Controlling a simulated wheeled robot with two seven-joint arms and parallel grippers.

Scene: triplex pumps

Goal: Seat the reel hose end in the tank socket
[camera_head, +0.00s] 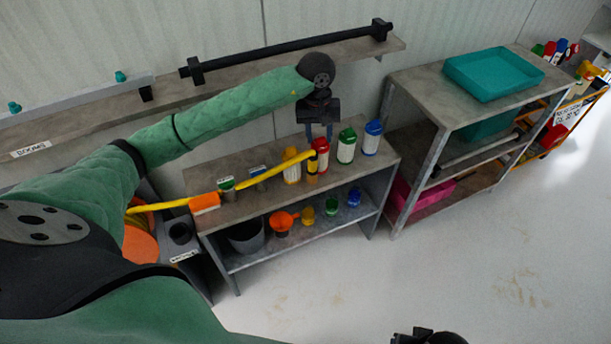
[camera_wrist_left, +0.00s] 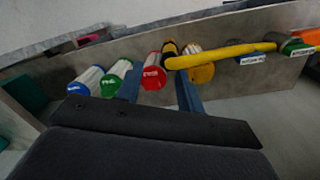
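A yellow hose (camera_head: 275,171) runs along the shelf top from an orange block (camera_head: 205,203) at the left. Its right end meets an upright black-and-yellow piece (camera_head: 312,165) beside the red bottle (camera_head: 322,147); I cannot tell whether this is the hose end. In the left wrist view the hose (camera_wrist_left: 225,53) meets the same dark piece (camera_wrist_left: 169,47). My left gripper (camera_head: 319,133) points down above the red bottle. Its blue fingers are apart, with nothing clearly held. Small green-labelled (camera_head: 227,184) and blue-labelled (camera_head: 257,174) fittings stand by the hose; which is the tank socket is unclear.
White-bodied green (camera_head: 346,147) and blue (camera_head: 372,138) bottles stand right of the red one. A yellow-and-white bottle (camera_head: 291,168) stands behind the hose. An orange disc (camera_head: 140,244) is at lower left. A teal tray (camera_head: 493,73) tops the right rack.

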